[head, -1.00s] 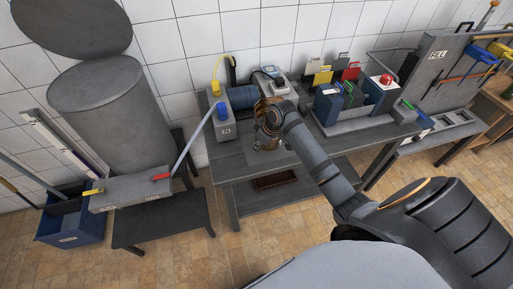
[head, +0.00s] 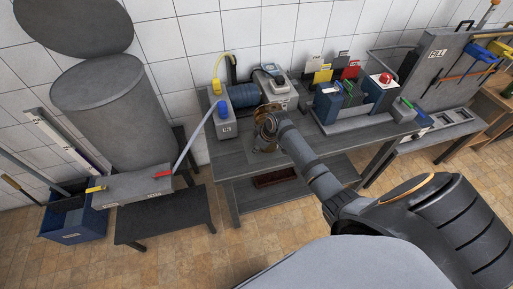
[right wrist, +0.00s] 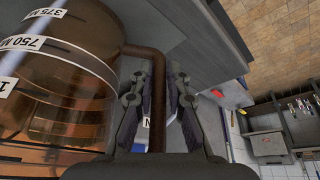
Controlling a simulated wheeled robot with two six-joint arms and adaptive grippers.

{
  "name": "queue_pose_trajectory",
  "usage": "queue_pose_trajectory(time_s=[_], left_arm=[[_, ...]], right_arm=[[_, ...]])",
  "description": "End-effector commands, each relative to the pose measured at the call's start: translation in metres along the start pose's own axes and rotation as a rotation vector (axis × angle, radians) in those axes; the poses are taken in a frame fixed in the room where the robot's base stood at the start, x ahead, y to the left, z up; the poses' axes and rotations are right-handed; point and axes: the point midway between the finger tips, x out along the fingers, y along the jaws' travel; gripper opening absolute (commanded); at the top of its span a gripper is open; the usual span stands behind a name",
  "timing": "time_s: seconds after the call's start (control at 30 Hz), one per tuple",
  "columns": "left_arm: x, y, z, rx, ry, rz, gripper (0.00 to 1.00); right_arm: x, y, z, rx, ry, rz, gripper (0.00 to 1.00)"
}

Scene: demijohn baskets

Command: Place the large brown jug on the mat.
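The large brown jug (right wrist: 60,95) is amber glass with white volume labels and fills the left of the right wrist view. In the head view only a small part of the jug (head: 265,108) shows behind my right gripper (head: 266,127), above the grey table. In the right wrist view its brown handle (right wrist: 157,105) runs between the two fingers, which look closed on it. I cannot tell whether the jug's base touches the table. I cannot make out the mat clearly. My left gripper is out of view.
On the grey table (head: 228,172) stand a grey box with a blue knob (head: 222,125), a blue ribbed roll (head: 243,95) and a small device (head: 280,84). A rack with coloured cards and a red button (head: 384,78) is to the right. A large grey drum (head: 110,120) stands at left.

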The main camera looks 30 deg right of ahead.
Motion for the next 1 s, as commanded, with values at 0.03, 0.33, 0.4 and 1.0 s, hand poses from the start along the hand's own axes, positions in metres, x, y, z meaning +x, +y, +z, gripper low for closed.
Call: queue_pose_trajectory(time_s=[0.03,0.33,0.4,1.0], left_arm=[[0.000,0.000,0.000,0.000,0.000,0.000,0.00],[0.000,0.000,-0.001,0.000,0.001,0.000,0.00],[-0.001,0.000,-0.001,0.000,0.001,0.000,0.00],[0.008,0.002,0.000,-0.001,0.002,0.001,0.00]], right_arm=[[0.000,0.000,0.000,0.000,0.000,0.000,0.24],[0.000,0.000,0.000,0.000,0.000,0.000,0.36],[-0.001,0.000,0.000,0.000,0.000,0.000,0.36],[-0.112,0.002,0.000,-0.002,0.000,0.003,0.36]])
